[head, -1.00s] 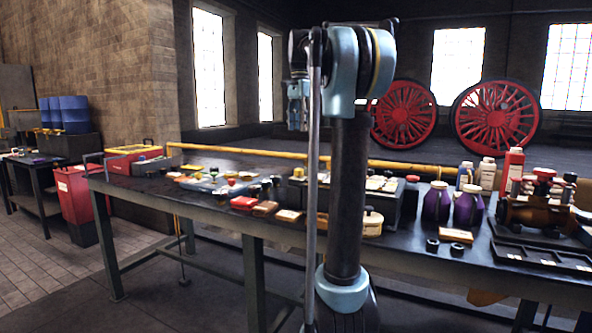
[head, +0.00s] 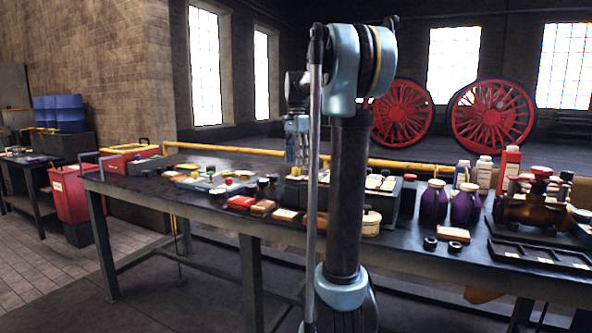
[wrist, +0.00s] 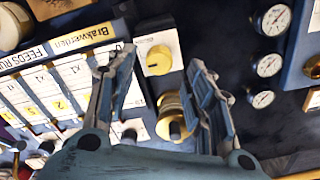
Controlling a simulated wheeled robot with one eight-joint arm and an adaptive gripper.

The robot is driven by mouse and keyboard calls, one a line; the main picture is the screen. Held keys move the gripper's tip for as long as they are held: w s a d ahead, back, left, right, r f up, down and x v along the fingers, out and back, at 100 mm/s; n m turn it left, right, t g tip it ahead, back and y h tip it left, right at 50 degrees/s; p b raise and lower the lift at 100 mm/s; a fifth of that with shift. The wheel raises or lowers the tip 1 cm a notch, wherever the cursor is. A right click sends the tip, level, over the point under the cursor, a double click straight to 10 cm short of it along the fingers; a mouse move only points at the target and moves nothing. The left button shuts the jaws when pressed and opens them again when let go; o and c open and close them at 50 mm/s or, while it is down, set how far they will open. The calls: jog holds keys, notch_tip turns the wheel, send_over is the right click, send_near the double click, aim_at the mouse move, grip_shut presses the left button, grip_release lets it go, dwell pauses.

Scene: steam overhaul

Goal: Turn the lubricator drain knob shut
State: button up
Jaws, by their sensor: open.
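My gripper (head: 298,150) hangs above the back of the workbench, left of my upright arm link in the head view. In the wrist view my gripper (wrist: 159,62) is open, with nothing held between its fingers. A round yellow knob (wrist: 158,58) on a white plate shows near the gap between the fingertips. A round brass fitting (wrist: 174,116) shows lower between the fingers. I cannot tell which of these, if either, is the lubricator drain knob. Contact between the fingers and the knob cannot be made out.
A labelled panel with white cards (wrist: 55,80) lies left of the fingers in the wrist view. Several gauges (wrist: 270,65) are on the right. On the workbench (head: 395,243) stand purple bottles (head: 434,202) and a brass assembly with red tops (head: 535,208). Small boxes crowd the bench.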

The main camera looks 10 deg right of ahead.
aim_at(296, 172)
jog(key=shift+f, duration=2.05)
jog(key=c, duration=1.1)
